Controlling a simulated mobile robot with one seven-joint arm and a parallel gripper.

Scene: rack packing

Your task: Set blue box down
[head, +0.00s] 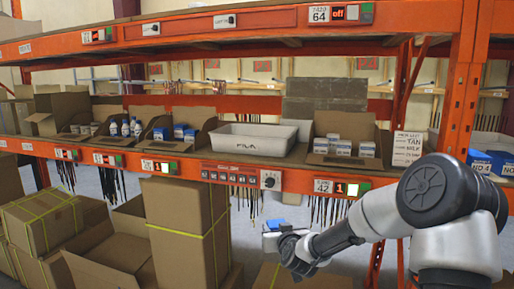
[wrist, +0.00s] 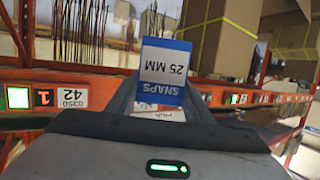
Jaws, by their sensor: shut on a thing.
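The blue box (wrist: 163,72), with a white label reading "SNAPS 25 MM", is between the fingers of my gripper (wrist: 160,98) in the wrist view. The label appears upside down there. In the head view the blue box (head: 275,225) shows small at the end of my arm. My gripper (head: 273,236) is shut on it and holds it in front of the rack, below the orange shelf beam. The lower part of the box is partly hidden by the gripper in the head view.
The rack shelf holds a white bin (head: 253,139), a cardboard tray of white-blue boxes (head: 345,147) and a tray of blue boxes (head: 184,133). Orange beam (head: 226,176) edges the shelf. Large cartons (head: 188,235) stand below left. Blue boxes (head: 491,163) sit far right.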

